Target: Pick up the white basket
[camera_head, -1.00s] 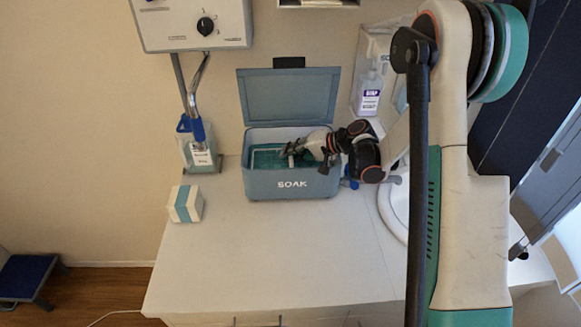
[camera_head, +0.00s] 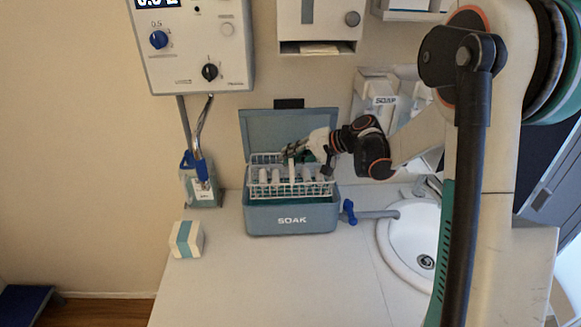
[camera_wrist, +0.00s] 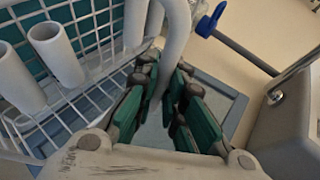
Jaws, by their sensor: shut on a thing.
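The white wire basket (camera_head: 257,189) hangs just above the blue-grey SOAK box (camera_head: 262,219), whose lid (camera_head: 260,130) stands open behind it. It holds several white tubes, which also show in the wrist view (camera_wrist: 57,55). My gripper (camera_head: 292,153) is above the basket, shut on its white upright handle. In the wrist view, the green-padded fingers of my gripper (camera_wrist: 166,104) close around the white handle (camera_wrist: 172,45). The basket's wire mesh (camera_wrist: 98,80) shows at the left there. The box's inside is mostly hidden by the basket.
A white sink (camera_head: 398,238) is to the right, with a blue-handled tap (camera_head: 349,211). A white and teal carton (camera_head: 186,239) stands left of the box, and a bottle (camera_head: 203,187) behind it. A control unit (camera_head: 190,50) is on the wall. The front counter is clear.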

